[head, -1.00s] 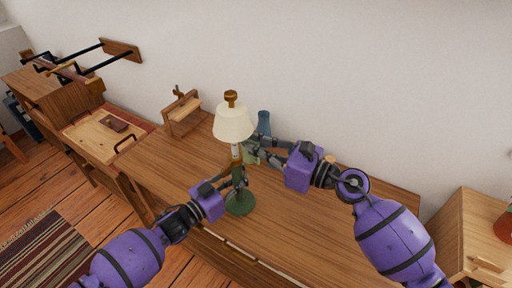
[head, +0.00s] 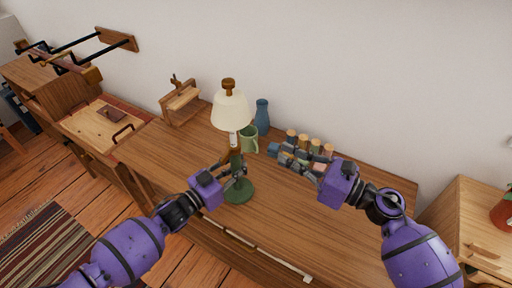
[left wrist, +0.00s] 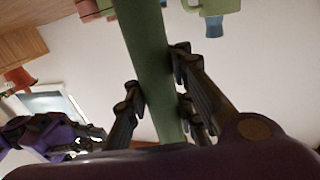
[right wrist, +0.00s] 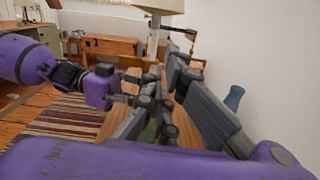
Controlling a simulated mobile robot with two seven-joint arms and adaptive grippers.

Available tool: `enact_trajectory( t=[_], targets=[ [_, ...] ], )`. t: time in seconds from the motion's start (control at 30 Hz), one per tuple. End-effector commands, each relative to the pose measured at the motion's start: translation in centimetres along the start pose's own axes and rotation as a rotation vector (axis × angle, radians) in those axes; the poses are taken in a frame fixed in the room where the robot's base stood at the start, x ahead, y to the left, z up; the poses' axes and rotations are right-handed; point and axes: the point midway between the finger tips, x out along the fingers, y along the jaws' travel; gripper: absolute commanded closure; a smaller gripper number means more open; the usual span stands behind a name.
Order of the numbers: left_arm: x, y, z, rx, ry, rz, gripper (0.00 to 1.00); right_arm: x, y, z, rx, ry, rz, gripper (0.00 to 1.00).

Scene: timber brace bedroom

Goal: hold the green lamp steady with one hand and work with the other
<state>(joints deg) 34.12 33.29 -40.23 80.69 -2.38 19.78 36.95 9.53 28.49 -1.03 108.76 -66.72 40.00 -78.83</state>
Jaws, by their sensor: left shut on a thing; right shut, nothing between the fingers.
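The green lamp (head: 240,191) stands upright on the wooden desk, with a round green base, a cream shade (head: 231,110) and a brown top. My left gripper (head: 238,172) is shut on its green stem below the shade. In the left wrist view the stem (left wrist: 146,50) runs between the fingers. My right gripper (head: 274,150) is shut and empty, to the right of the lamp and apart from it in the head view. Its fingers partly cover several small cork-topped containers (head: 315,146). In the right wrist view the lamp shade (right wrist: 158,5) shows beyond the fingers.
A green mug (head: 249,140) and a blue vase (head: 262,115) stand behind the lamp near the wall. A wooden stand (head: 182,103) is at the desk's back left. The desk's front right (head: 320,225) is largely clear. A wooden cabinet (head: 462,215) stands at the right.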

Motion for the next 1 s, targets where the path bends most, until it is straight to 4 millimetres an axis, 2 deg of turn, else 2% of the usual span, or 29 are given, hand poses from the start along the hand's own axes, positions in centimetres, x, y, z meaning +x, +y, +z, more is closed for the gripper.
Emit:
enact_trajectory(
  t=[0.13, 0.3, 0.4, 0.5, 0.6, 0.73, 1.0],
  targets=[
    [0.0, 0.1, 0.1, -0.001, 0.000, 0.001, 1.00, 2.1, 0.2, -1.4, 0.137, -0.127, -0.019, 1.00],
    [0.0, 0.1, 0.1, -0.001, 0.000, 0.001, 1.00, 4.1, 1.9, -3.1, 0.226, -0.304, -0.009, 1.00],
    [0.0, 0.1, 0.1, -0.001, 0.000, 0.001, 1.00, 4.7, 3.0, -3.8, 0.233, -0.413, -0.010, 1.00],
    [0.0, 0.1, 0.1, -0.001, 0.000, 0.001, 1.00, 4.3, 3.8, -4.2, 0.193, -0.485, -0.012, 1.00],
    [0.0, 0.1, 0.1, -0.001, 0.000, 0.001, 1.00, 3.8, 4.2, -3.9, 0.135, -0.510, -0.005, 1.00],
    [0.0, 0.1, 0.1, -0.001, 0.000, 0.001, 1.00, 4.3, 4.4, -3.3, 0.098, -0.517, -0.003, 1.00],
    [0.0, 0.1, 0.1, -0.001, 0.000, 0.001, 1.00, 8.3, 4.3, -1.1, 0.096, -0.516, -0.001, 1.00]
  ],
)
